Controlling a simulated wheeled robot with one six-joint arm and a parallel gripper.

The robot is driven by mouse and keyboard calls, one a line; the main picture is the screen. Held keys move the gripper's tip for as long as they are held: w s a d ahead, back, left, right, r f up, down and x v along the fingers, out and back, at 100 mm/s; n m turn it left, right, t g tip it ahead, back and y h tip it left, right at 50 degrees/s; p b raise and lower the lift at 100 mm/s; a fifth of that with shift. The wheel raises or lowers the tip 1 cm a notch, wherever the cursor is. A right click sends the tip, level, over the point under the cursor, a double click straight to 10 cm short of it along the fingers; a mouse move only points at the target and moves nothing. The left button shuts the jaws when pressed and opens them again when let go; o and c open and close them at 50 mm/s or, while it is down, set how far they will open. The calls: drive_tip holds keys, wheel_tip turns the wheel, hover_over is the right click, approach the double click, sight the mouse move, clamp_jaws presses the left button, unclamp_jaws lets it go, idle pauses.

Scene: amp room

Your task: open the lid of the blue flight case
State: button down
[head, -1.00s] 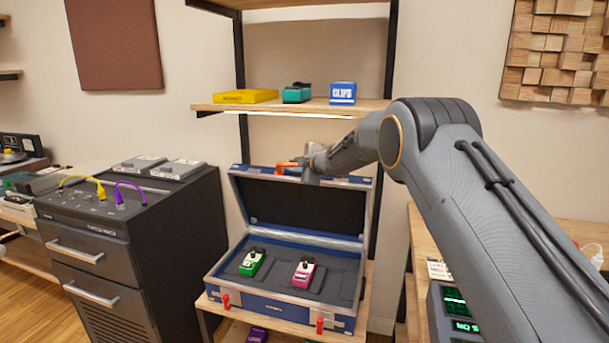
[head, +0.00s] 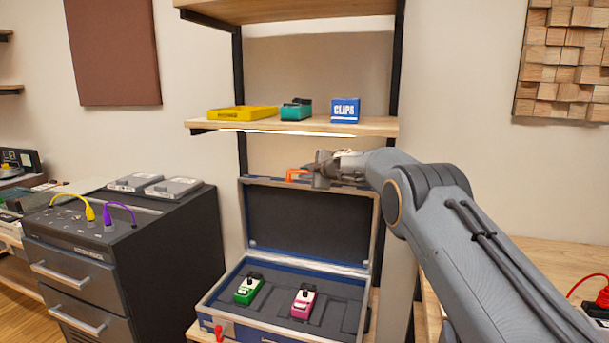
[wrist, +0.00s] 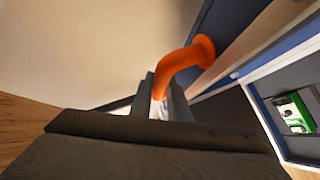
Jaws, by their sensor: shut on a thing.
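The blue flight case (head: 215,305) stands on a low wooden shelf. Its lid (head: 312,222) is raised, roughly upright at the back, with its dark lining facing me. An orange handle (head: 296,174) sits at the lid's top edge and also shows large in the wrist view (wrist: 184,66). My gripper (head: 310,176) is shut on this handle; the fingers partly hide it. Inside the case lie a green pedal (head: 248,288) and a pink pedal (head: 304,301). A red latch (head: 222,332) shows at the front left.
An upper shelf (head: 220,125) above the lid holds a yellow box (head: 243,113), a teal pedal (head: 296,109) and a blue CLIPS box (head: 345,110). A dark drawer cabinet (head: 180,255) stands to the left.

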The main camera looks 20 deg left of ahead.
drive_tip(key=shift+a+f, duration=0.1)
drive_tip(key=c, duration=1.7)
unclamp_jaws()
drive_tip(key=shift+s, duration=0.1)
drive_tip(key=v, duration=0.7)
drive_tip(key=shift+s+d+b, duration=0.25)
drive_tip(key=shift+b, duration=0.05)
drive_tip(key=shift+a, duration=0.1)
